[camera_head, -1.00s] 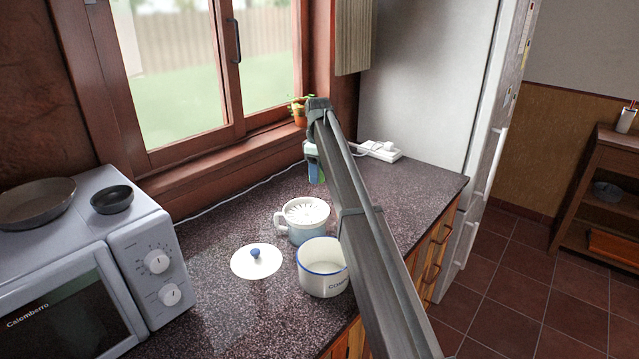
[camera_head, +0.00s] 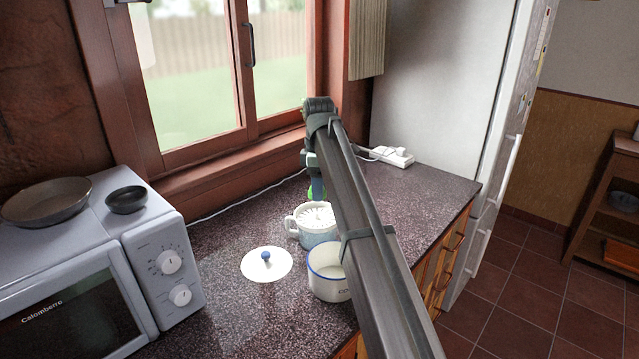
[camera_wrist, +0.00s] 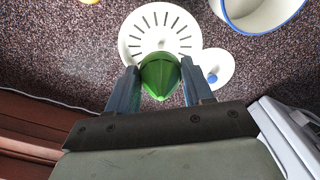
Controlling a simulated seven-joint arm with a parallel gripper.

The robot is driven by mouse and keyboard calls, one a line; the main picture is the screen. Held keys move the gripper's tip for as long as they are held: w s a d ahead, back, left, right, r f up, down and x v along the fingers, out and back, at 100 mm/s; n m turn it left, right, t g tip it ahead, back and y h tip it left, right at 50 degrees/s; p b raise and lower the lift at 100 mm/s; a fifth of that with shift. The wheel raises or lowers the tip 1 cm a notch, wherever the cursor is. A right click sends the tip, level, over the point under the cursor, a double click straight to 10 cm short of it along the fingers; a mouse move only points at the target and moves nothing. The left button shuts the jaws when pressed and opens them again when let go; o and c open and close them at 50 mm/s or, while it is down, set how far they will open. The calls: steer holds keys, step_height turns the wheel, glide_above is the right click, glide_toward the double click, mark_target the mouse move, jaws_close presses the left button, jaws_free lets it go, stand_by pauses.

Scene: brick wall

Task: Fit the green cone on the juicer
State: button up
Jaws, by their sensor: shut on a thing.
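The green cone (camera_wrist: 160,76) sits between the two fingers of my gripper (camera_wrist: 160,88) in the wrist view, and the gripper is shut on it. In the head view a sliver of the green cone (camera_head: 310,194) shows at the end of my gripper (camera_head: 316,186). The juicer (camera_head: 311,238) is a light cup with a handle on its left and a white slotted top. In the wrist view the juicer's slotted top (camera_wrist: 158,32) lies just beyond the cone, which overlaps its near edge. Whether they touch is unclear.
A white pot with a blue rim (camera_head: 328,284) stands close in front of the juicer, partly behind my arm. A round white lid with a blue knob (camera_head: 266,263) lies to the left. A microwave (camera_head: 75,290) is further left. A power strip (camera_head: 390,156) lies behind.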

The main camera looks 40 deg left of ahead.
steer(key=shift+f, duration=2.35)
steer(key=shift+f, duration=1.4)
stand_by(2.1)
steer(key=o, duration=1.5)
steer(key=shift+c, duration=0.2)
steer(key=shift+r, duration=3.5)
